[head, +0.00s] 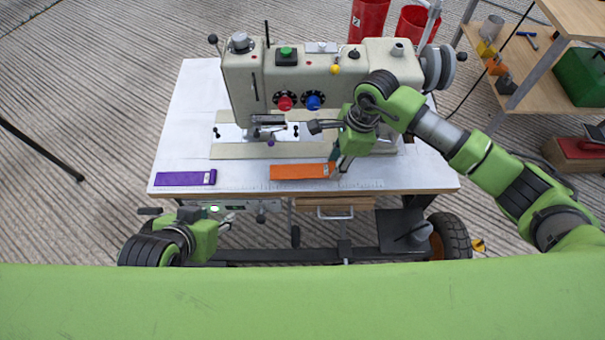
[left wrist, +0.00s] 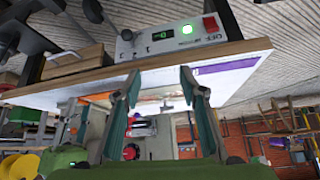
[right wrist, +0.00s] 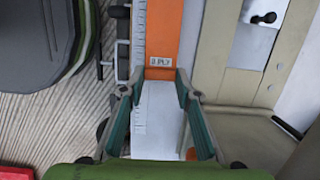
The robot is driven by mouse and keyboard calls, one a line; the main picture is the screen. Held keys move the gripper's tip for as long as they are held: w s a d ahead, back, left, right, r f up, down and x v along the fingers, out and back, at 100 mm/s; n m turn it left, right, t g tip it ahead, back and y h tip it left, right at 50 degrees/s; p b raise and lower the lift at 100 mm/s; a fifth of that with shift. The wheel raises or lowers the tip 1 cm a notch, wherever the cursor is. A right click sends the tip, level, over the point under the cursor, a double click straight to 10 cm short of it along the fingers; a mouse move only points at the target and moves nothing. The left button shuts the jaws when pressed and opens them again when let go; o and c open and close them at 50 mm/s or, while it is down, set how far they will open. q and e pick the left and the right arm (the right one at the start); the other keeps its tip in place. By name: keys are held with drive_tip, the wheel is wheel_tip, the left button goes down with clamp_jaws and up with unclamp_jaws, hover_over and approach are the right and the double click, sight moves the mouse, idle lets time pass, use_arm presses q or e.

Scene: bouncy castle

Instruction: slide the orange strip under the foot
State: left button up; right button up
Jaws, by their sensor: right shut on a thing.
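The orange strip (head: 299,171) lies flat on the white table top, in front of the sewing machine (head: 325,75). The strip's labelled end also shows in the right wrist view (right wrist: 161,45). My right gripper (head: 336,170) is at the strip's right end, its fingers (right wrist: 160,77) on both long sides and shut on it. The foot (head: 271,140) is small under the machine's left end, behind the strip; its gap cannot be made out. My left gripper (head: 231,219) is open and empty, below the table's front edge; its fingers (left wrist: 160,75) stand apart in the left wrist view.
A purple strip (head: 186,178) lies at the table's left front. A control box with a green light (left wrist: 172,37) hangs under the front edge. Red bins (head: 368,18) stand behind the machine, and a wooden shelf (head: 540,70) stands at the right.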

drive_tip(key=shift+r, duration=0.5)
drive_tip(key=shift+r+p, duration=0.4)
drive_tip(key=shift+p, duration=0.15)
drive_tip(key=shift+r, duration=0.25)
drive_tip(key=shift+r+p, duration=0.65)
drive_tip(key=shift+r, duration=0.15)
use_arm(q)
drive_tip(key=s+a+g, duration=0.2)
drive_tip(key=s+g, duration=0.1)
drive_tip(key=s, duration=0.4)
drive_tip(key=shift+f+y, duration=0.4)
drive_tip(key=shift+f, duration=0.05)
drive_tip(key=shift+s, duration=0.1)
